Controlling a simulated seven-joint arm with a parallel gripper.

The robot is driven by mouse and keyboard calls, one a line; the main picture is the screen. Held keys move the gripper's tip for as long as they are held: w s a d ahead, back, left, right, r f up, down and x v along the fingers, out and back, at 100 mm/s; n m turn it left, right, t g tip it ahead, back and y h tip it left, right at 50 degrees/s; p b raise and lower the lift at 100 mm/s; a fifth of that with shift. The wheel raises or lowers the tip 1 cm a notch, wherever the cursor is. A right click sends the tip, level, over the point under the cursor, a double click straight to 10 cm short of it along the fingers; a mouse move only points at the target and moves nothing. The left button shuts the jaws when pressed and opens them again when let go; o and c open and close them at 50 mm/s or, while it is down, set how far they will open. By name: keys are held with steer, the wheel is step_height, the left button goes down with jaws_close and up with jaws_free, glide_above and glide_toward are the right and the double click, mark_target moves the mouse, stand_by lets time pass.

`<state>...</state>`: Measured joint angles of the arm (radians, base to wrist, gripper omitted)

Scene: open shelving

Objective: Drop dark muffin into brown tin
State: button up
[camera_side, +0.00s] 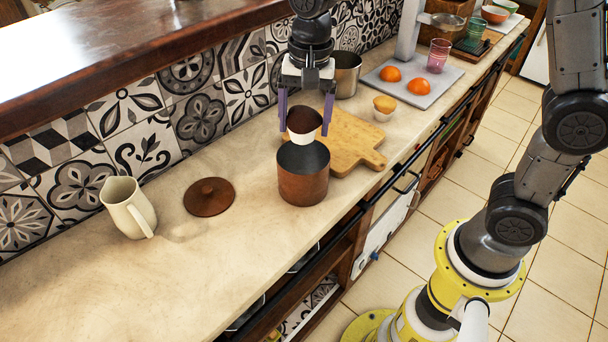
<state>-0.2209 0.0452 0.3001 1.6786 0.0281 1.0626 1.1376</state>
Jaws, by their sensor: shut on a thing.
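The dark muffin (304,121) has a dark brown top and a pale paper cup. My gripper (306,125) is shut on it, with a purple finger on each side. It holds the muffin upright above the brown tin (303,180). The tin is an open, round copper-brown container with a dark inside, standing on the counter. The muffin's cup is just above the tin's back rim in the picture; the exact gap cannot be told.
A wooden cutting board (352,142) lies behind the tin. A round brown lid (209,196) and a cream pitcher (129,208) stand to the left. A steel pot (346,75), a light muffin (384,106) and a grey board (413,80) with oranges are farther back. The front-left counter is clear.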

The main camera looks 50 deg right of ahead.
mark_target(303, 173)
stand_by(0.4)
steer(key=shift+f, duration=2.9)
